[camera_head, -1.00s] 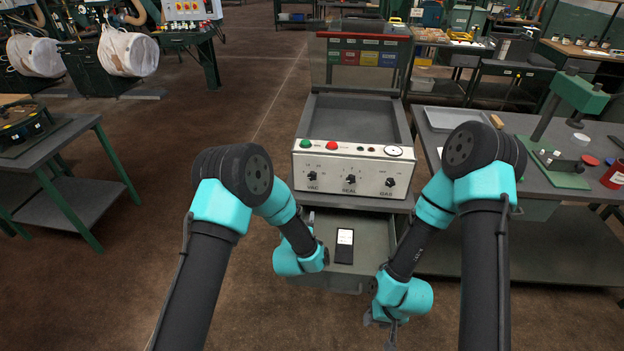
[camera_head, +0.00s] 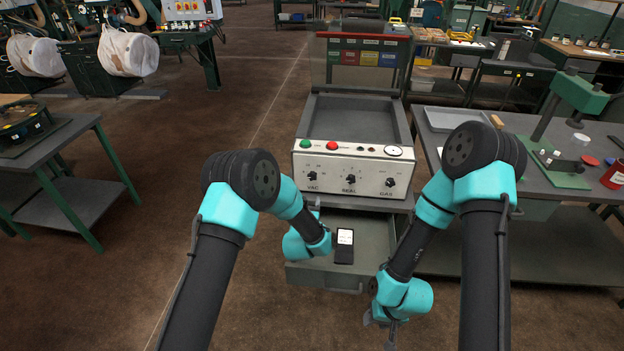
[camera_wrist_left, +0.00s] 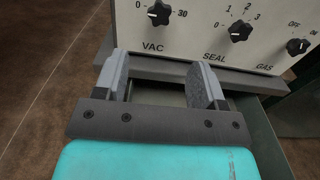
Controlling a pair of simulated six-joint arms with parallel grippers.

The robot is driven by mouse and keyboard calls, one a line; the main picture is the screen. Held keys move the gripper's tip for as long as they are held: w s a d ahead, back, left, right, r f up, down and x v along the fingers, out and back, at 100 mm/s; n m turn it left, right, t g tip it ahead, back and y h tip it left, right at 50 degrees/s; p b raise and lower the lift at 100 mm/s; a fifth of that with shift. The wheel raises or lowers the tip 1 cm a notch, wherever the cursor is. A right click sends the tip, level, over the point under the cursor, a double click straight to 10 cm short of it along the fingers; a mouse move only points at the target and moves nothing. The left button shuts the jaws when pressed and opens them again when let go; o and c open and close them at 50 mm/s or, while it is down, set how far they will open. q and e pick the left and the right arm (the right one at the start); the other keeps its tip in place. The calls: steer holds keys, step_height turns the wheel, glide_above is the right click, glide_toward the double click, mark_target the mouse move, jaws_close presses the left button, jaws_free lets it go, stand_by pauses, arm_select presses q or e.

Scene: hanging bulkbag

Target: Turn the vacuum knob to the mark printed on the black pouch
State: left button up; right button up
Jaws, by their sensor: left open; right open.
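The vacuum knob (camera_head: 312,176) is a black knob labelled VAC at the left of the machine's white front panel. It also shows in the left wrist view (camera_wrist_left: 158,13), with 0 and 30 printed beside it. The black pouch (camera_head: 344,254) lies in the open drawer with a white label on it; the print is too small to read. My left gripper (camera_wrist_left: 160,80) is open and empty, below the VAC knob and apart from it. In the head view it is largely hidden by its own arm. My right gripper (camera_head: 382,322) is open, low in front of the drawer's right side.
The SEAL knob (camera_head: 351,180) and GAS knob (camera_head: 390,182) sit right of VAC. Green (camera_head: 305,143) and red (camera_head: 332,146) buttons are above. The open drawer (camera_head: 375,235) juts out below the panel. A grey workbench (camera_head: 540,215) stands at the right.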

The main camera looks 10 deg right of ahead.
mark_target(312, 178)
arm_select(q)
steer(key=x, duration=1.2)
steer(key=shift+w+d+f, duration=0.1)
steer(key=shift+w, duration=0.25)
steer(key=shift+c, duration=0.2)
steer(key=c, duration=0.9)
